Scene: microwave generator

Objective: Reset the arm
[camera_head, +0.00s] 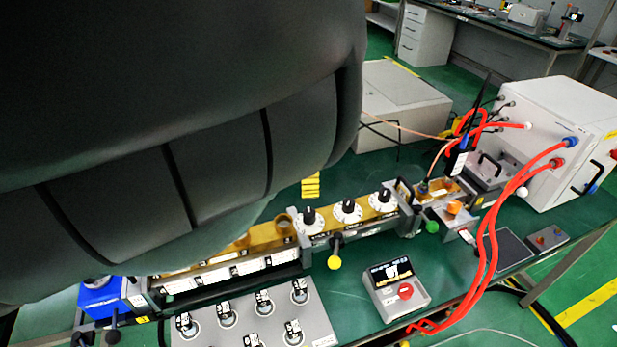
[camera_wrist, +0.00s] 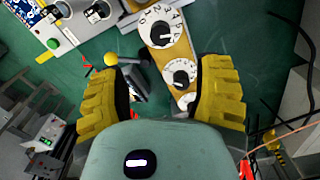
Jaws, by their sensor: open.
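My gripper (camera_wrist: 172,92) shows in the wrist view with its two yellow ribbed fingers wide apart, open and with nothing between them. Beyond the fingers lies a brass waveguide piece with white numbered dials (camera_wrist: 163,28). In the head view my dark arm fills the upper left and hides much of the bench. The row of dials with black knobs (camera_head: 347,210) sits on the bench right of my arm. A yellow ball knob (camera_head: 334,262) hangs below the dials; a yellow ball (camera_wrist: 111,59) also shows near the left finger in the wrist view.
A white generator box (camera_head: 560,140) with red cables (camera_head: 487,235) stands at the right. A small meter box with a red button (camera_head: 397,287) and a grey knob panel (camera_head: 250,318) are in front. Green bench top shows between them.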

